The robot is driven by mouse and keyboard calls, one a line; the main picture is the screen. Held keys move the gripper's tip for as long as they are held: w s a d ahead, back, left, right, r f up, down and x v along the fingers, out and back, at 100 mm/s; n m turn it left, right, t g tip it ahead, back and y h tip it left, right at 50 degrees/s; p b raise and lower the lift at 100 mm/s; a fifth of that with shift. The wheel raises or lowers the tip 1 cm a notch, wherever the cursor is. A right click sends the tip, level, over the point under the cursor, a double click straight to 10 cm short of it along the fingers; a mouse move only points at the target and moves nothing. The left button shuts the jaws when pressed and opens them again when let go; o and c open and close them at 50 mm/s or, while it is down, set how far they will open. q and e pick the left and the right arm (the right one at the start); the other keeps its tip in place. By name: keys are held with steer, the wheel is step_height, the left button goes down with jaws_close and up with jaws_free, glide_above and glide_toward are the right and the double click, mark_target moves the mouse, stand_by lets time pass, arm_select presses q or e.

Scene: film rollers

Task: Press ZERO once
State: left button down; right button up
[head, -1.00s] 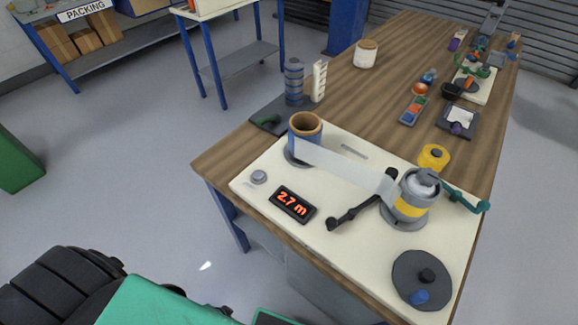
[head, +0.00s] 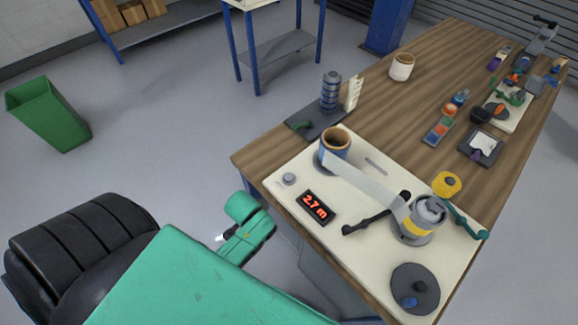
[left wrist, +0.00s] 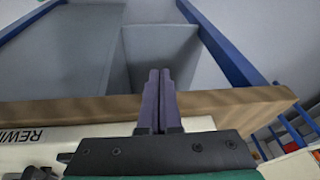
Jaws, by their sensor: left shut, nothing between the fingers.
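A small round grey button (head: 289,179) sits at the near left corner of the cream panel (head: 325,242) on the wooden table; its label is too small to read. Beside it a black display (head: 315,207) shows 2.7 m in red. A green part of my left arm (head: 245,235) shows left of the table, apart from the button. My left gripper (left wrist: 158,75) is shut and empty in the left wrist view, its dark fingers overlapping the table's wooden edge. The button is not seen there. My right gripper is in neither view.
On the panel a film strip (head: 365,187) runs from a blue-sided roll (head: 334,148) to a grey-and-yellow roller (head: 418,222). A black crank (head: 375,213) and a dark disc (head: 414,288) lie nearer the front. A green bin (head: 48,115) stands on the floor.

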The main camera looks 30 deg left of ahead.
arm_select(q)
steer(key=w+a+r+m+t+y+p, duration=0.1)
steer(key=w+a+r+m+t+y, duration=0.15)
steer(key=w+a+r, duration=0.35)
steer(key=w+a+r+m+t+y, duration=0.1)
steer(key=w+r+t, duration=0.25)
steer(key=r, duration=0.45)
steer(key=w+d+r+m+t+h+p, duration=0.1)
steer(key=w+d+r+m+t+h, duration=0.15)
steer(key=w+r+m, duration=0.35)
steer(key=w+d+r+m+t+h+p, duration=0.1)
steer(key=w+r+m+t+h, duration=0.2)
steer(key=r+m, duration=0.4)
steer(key=s+d+f+m+g+h, duration=0.1)
steer(key=d+f+m+g+h, duration=0.3)
steer(key=d+m, duration=0.55)
steer(key=s+a+f+m+g+p, duration=0.1)
steer(key=s+a+f+m+g, duration=0.2)
steer(key=s+a+f+m, duration=0.1)
steer(key=shift+s+a+f+m+g, duration=0.15)
steer(key=shift+a+f+m+g, duration=0.35)
steer(key=shift+m, duration=0.6)
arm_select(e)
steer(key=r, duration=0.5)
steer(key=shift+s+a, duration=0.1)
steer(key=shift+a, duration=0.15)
arm_select(q)
steer(key=shift+f, duration=0.1)
